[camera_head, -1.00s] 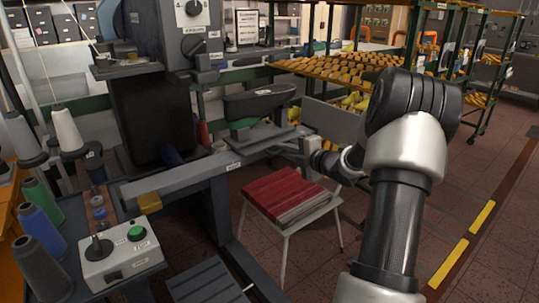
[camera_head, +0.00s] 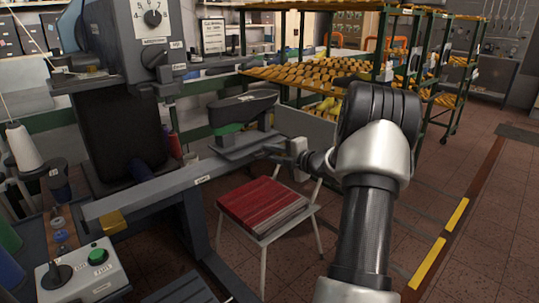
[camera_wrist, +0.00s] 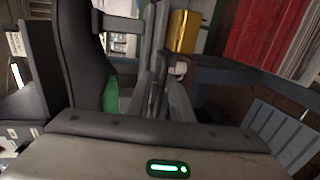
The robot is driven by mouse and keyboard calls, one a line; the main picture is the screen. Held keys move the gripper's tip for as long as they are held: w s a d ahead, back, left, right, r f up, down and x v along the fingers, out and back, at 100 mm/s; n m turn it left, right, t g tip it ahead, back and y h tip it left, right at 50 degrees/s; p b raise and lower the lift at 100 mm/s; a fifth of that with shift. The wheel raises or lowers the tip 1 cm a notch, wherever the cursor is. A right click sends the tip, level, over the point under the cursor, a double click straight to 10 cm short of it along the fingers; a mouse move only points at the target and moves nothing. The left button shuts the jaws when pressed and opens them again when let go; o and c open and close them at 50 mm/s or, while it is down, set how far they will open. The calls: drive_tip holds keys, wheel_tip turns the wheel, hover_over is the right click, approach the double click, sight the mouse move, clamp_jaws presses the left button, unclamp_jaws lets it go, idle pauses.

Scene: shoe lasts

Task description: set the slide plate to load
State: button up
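The slide plate (camera_head: 238,152) is a grey slab on a long grey rail (camera_head: 160,190) of the machine. It carries a dark shoe-last-shaped form with a green base (camera_head: 228,129). In the head view my gripper (camera_head: 268,151) is at the plate's right end, close to it; I cannot tell whether it touches. In the wrist view the dark form (camera_wrist: 80,50) and green base (camera_wrist: 110,95) are near dark finger-like bars (camera_wrist: 158,90). Whether the fingers are open or shut is unclear. A small label (camera_head: 203,179) on the rail is unreadable.
A yellow block (camera_head: 112,222) sits at the rail's left end. A control box (camera_head: 80,272) with a green button is at lower left. Racks of lasts (camera_head: 320,78) stand behind; the right floor is clear.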

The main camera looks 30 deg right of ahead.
drive_tip(key=shift+o, duration=0.5)
drive_tip(key=shift+a, duration=0.2)
drive_tip(key=p+v, duration=0.2)
drive_tip(key=v, duration=1.5)
drive_tip(key=shift+s, duration=0.15)
drive_tip(key=shift+d, duration=0.1)
